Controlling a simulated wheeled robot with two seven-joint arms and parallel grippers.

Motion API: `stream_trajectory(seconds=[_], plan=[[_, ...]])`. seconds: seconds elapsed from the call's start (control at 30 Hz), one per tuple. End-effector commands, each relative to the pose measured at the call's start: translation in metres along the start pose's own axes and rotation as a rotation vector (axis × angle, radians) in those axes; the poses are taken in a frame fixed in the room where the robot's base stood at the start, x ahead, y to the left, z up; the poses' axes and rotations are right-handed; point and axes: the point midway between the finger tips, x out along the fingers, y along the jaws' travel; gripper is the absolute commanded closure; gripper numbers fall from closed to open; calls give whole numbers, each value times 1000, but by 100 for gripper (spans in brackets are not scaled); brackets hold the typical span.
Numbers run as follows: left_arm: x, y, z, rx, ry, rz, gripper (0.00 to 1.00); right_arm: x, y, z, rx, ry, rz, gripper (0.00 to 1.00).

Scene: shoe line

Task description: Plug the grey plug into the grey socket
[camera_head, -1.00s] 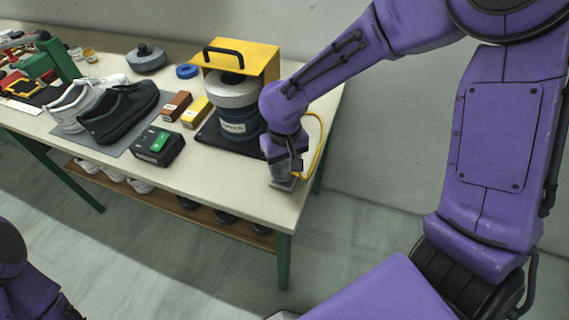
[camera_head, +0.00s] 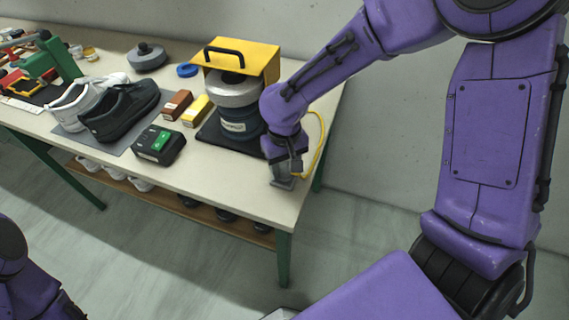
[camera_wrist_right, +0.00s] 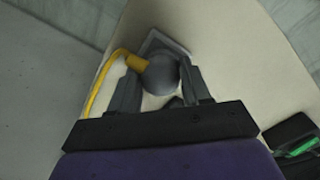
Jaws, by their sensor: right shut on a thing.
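My right gripper (camera_head: 284,172) points down at the near right corner of the table. It is shut on the grey plug (camera_wrist_right: 160,76), a rounded grey body with a yellow cable coming from its side. In the right wrist view the plug lies between the two fingers (camera_wrist_right: 160,70). The grey socket (camera_head: 281,184) is a low square block under the fingertips; its pale rim (camera_wrist_right: 172,45) shows just beyond the plug in the wrist view. The fingers and plug hide the socket's opening, so I cannot tell how deep the plug sits.
A yellow-hooded machine (camera_head: 240,58) with a grey drum stands behind the gripper. The yellow cable (camera_head: 320,145) loops beside the gripper. A black box with a green switch (camera_head: 159,145), small boxes and shoes (camera_head: 118,112) lie left. Bare tabletop (camera_head: 225,175) is free in front.

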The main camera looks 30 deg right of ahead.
Motion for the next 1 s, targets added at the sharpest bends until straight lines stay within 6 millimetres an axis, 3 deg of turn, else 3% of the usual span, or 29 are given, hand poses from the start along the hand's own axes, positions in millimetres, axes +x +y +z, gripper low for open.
stream_trajectory(seconds=[0.8, 0.83, 0.9, 1.0], plan=[[1, 0, 0, 0, 0, 0, 57, 9, 0, 0, 0, 0, 0, 84], [1, 0, 0, 0, 0, 0, 57, 9, 0, 0, 0, 0, 0, 43], [1, 0, 0, 0, 0, 0, 57, 9, 0, 0, 0, 0, 0, 23], [1, 0, 0, 0, 0, 0, 57, 9, 0, 0, 0, 0, 0, 23]])
